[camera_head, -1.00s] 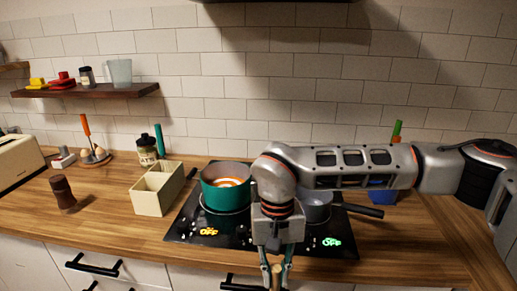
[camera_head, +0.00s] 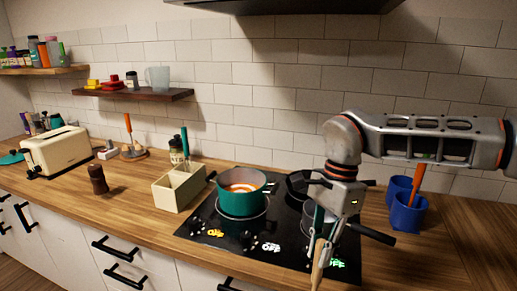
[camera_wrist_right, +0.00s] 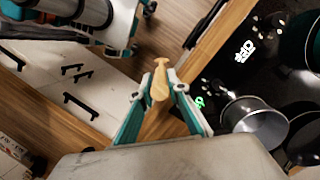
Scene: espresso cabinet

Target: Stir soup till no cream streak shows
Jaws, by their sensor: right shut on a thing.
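The teal soup pot (camera_head: 235,205) stands on the hob. Its orange soup shows a pale cream streak (camera_head: 241,188). In the right wrist view the pot is cut off at the right edge (camera_wrist_right: 314,42). My right gripper (camera_head: 318,248) is shut on a wooden utensil (camera_head: 317,276), right of the pot and in front of the hob. The utensil also shows between the fingers in the right wrist view (camera_wrist_right: 160,82); its lower end is not clear. It is outside the pot. My left gripper is not seen in the head view.
A grey saucepan (camera_wrist_right: 258,124) and a dark pan (camera_wrist_right: 306,140) share the hob (camera_head: 208,244). A cream divided box (camera_head: 175,192) stands left of the pot. Blue cups (camera_head: 408,216) stand right of the hob. A pepper mill (camera_head: 98,180) and toaster (camera_head: 58,150) are farther left.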

